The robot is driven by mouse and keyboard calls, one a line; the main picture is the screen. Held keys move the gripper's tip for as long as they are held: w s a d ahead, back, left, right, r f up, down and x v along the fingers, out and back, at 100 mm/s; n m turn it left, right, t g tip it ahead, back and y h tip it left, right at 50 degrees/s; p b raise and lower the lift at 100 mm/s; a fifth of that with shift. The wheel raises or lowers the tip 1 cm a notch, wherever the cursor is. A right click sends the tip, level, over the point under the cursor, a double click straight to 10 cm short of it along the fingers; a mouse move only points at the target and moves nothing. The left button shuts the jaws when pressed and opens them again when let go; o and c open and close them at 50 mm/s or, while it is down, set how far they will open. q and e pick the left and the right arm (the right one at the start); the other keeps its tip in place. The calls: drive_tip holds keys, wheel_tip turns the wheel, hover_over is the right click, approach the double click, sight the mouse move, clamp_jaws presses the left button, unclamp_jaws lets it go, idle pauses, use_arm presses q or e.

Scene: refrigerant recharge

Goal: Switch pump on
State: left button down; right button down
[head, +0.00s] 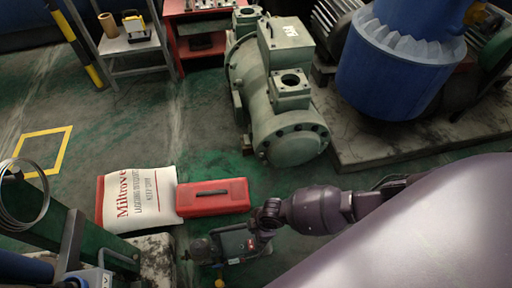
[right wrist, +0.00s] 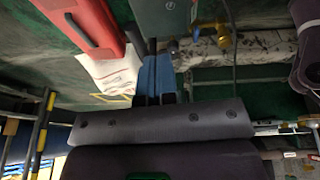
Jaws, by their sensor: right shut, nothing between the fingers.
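The pump (head: 238,244) is a small grey-green unit on the floor at the bottom centre of the head view, with a dark round motor end at its left and a yellow fitting below. My right gripper (head: 264,217) is over its upper right side; the fingertips are hard to make out there. In the right wrist view the shut, empty fingers (right wrist: 150,50) point toward the pump's grey-green housing (right wrist: 160,18), which carries a small label and brass fittings. Whether they touch it I cannot tell. No switch is clearly discernible. My left gripper is not in view.
A red case (head: 213,197) and a white printed bag (head: 138,200) lie just behind the pump. A large green compressor (head: 285,110) stands farther back, with a blue vessel (head: 400,65) at right. Open floor lies at the left and centre.

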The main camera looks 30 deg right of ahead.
drive_tip(key=a+h, duration=0.1)
drive_tip(key=s+a+h, duration=0.1)
drive_tip(key=a+h, duration=0.1)
drive_tip(key=shift+a+h, duration=0.1)
drive_tip(key=shift+h, duration=0.2)
idle(0.4)
drive_tip(key=shift+f, duration=0.15)
